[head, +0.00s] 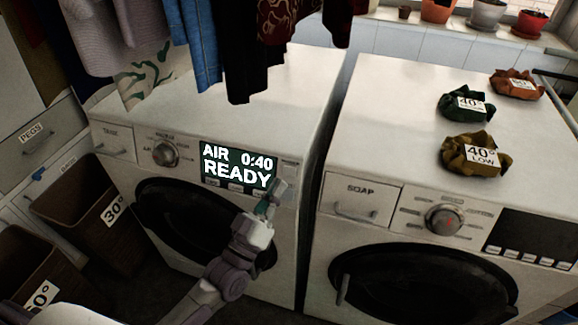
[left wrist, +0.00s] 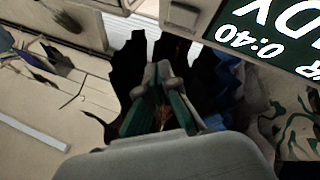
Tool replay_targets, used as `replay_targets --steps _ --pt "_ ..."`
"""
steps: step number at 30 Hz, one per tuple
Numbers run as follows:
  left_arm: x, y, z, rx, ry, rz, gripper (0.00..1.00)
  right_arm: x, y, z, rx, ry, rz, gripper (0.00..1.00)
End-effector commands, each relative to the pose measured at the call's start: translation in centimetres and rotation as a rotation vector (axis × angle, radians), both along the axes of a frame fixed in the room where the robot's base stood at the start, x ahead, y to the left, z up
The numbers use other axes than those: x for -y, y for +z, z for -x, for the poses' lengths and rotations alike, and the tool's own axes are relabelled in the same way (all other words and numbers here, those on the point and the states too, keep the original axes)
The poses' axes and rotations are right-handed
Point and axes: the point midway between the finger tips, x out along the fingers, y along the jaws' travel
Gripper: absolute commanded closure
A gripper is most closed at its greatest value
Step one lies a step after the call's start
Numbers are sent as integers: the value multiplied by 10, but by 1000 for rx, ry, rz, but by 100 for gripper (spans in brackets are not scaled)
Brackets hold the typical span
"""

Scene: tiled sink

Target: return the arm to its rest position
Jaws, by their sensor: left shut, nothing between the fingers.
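My left arm comes in from the bottom in the head view. My left gripper (head: 276,192) is shut and empty, in front of the lower right corner of the left machine's display (head: 238,165). I cannot tell whether its tip touches the panel. In the left wrist view the fingers (left wrist: 160,75) are together, with dark hanging clothes behind them. The display reads "AIR 0:40 READY" and also shows in the left wrist view (left wrist: 262,32). My right gripper is in neither view.
The left machine (head: 285,95) has a shut-looking dark round door. The right machine (head: 385,100) carries green, olive and orange bundles with labels on top. Clothes (head: 205,45) hang above the left machine. Brown bins (head: 90,205) stand at the left. Flower pots (head: 487,14) line the back ledge.

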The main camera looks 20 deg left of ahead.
Motion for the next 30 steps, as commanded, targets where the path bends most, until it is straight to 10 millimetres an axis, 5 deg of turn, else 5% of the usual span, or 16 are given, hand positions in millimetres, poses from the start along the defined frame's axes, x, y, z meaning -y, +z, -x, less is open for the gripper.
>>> replay_targets --steps 21,26,30 --pt "0 -1 12 -10 2 -8 100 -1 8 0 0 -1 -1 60" --pt "-4 -58 6 -135 27 -92 100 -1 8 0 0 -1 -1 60" --pt "-15 -159 11 -357 56 -235 100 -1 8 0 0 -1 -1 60"
